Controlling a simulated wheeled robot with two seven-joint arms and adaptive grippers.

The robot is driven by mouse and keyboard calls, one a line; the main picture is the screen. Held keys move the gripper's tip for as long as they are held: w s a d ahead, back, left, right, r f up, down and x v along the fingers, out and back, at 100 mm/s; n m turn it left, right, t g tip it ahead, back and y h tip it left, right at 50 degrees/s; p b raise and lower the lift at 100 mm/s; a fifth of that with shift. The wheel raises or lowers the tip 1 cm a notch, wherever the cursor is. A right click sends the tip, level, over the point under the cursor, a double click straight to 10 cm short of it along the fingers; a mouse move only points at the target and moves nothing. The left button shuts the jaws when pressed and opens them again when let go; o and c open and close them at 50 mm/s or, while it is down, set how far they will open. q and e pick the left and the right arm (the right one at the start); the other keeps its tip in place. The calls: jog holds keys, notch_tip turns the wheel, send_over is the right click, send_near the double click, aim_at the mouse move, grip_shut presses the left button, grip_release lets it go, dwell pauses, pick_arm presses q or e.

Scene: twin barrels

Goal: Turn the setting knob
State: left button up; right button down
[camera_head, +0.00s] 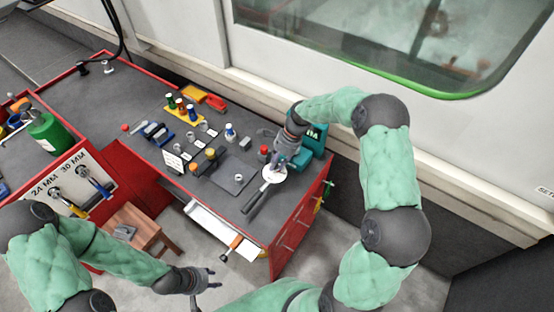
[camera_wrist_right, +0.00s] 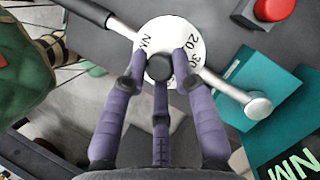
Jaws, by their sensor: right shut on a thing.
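A torque wrench lies at the right end of the grey workbench, with a black handle (camera_head: 254,203) and a round white dial (camera_head: 267,181). In the right wrist view the dial (camera_wrist_right: 183,28) shows "NM", "20" and "30". The dark round setting knob (camera_wrist_right: 160,66) sits at the dial's middle. My right gripper (camera_head: 275,162) reaches down over the dial. In the wrist view its purple fingers (camera_wrist_right: 159,76) are closed around the knob, hiding part of the dial. My left gripper (camera_head: 215,279) is empty, fingers apart, in front of the bench and away from the wrench.
A teal box (camera_head: 313,140) stands close behind the dial, and a red button (camera_wrist_right: 273,8) is near it. A dark plate (camera_head: 233,180), several small bottles and tools stand further left. A wooden stool (camera_head: 142,229) is below the bench front.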

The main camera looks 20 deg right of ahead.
jog(key=n+p, duration=0.1)
jog(key=n+g+p, duration=0.1)
jog(key=n, duration=0.1)
jog(key=shift+w+r+n, duration=0.1)
jog(key=shift+w+n, duration=0.1)
jog(key=shift+n, duration=0.1)
jog(key=n+g, duration=0.1)
jog(key=n, duration=0.1)
jog(key=n+g+h+p, duration=0.1)
jog(key=n, duration=0.1)
jog(key=shift+w+a+n, duration=0.15)
jog(key=shift+n, duration=0.15)
jog(key=n+h, duration=0.1)
jog(key=n, duration=0.2)
jog(key=n+g+h, duration=0.1)
jog(key=n, duration=0.2)
jog(key=shift+w+a+p, duration=0.15)
jog(key=shift+p, duration=0.25)
jog(key=n+h, duration=0.1)
jog(key=n, duration=0.2)
jog(key=n+h, duration=0.1)
jog(key=n, duration=0.1)
jog(key=shift+a+n+g, duration=0.2)
jog(key=shift+n+g, duration=0.1)
jog(key=shift+n, duration=0.1)
jog(key=c, duration=1)
grip_release()
jog(key=v, duration=1.1)
jog(key=shift+w+a+r, duration=0.15)
jog(key=shift+r, duration=0.15)
